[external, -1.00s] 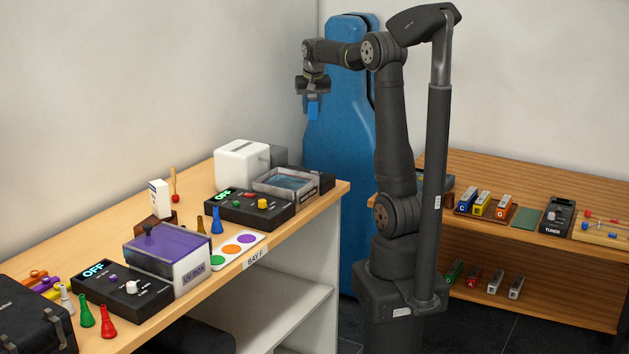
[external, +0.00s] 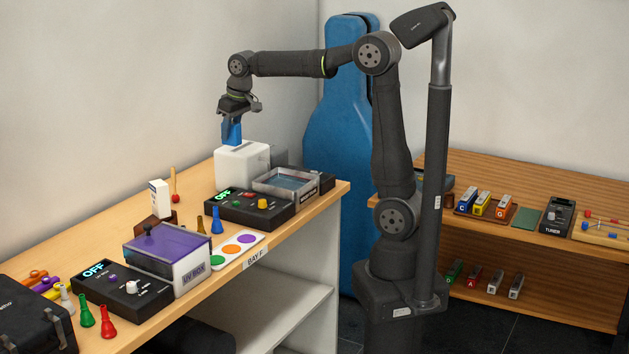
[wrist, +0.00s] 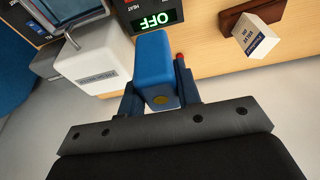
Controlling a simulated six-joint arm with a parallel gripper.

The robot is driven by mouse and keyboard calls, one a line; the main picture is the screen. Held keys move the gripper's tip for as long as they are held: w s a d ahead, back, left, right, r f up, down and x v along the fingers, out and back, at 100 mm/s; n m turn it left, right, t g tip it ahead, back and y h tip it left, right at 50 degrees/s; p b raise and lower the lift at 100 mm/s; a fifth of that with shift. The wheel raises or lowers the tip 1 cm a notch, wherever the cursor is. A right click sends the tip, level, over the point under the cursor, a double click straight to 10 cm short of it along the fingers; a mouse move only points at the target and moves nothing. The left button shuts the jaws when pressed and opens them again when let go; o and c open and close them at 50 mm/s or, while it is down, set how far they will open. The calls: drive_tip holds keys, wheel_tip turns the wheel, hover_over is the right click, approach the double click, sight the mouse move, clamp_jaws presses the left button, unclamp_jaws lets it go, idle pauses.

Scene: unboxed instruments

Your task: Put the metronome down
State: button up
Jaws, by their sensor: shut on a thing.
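My gripper (external: 232,117) is shut on a blue block-like thing, the metronome (external: 232,132), which has a yellow round spot on the face toward the wrist camera. In the wrist view the metronome (wrist: 154,65) sits between my gripper's two blue fingers (wrist: 160,98). In the external view it hangs above and slightly behind the white box (external: 241,165) on the bench. Whether its lower end touches the box cannot be told.
A second wooden shelf stands at the right.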

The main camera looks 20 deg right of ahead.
wheel_tip(320, 180, down, 11)
drive_tip(key=s+a+f, duration=0.1)
drive_tip(key=a+f, duration=0.1)
drive_tip(key=a, duration=0.1)
drive_tip(key=s+a+f, duration=0.2)
drive_tip(key=a, duration=0.2)
drive_tip(key=s+a+f, duration=0.2)
drive_tip(key=a+f, duration=0.1)
drive_tip(key=shift+s+a, duration=0.15)
drive_tip(key=shift+a, duration=0.25)
drive_tip(key=shift+f, duration=2)
drive_tip(key=shift+f, duration=0.1)
drive_tip(key=o, duration=1)
drive_tip(key=shift+o, duration=0.5)
drive_tip(key=v, duration=1.2)
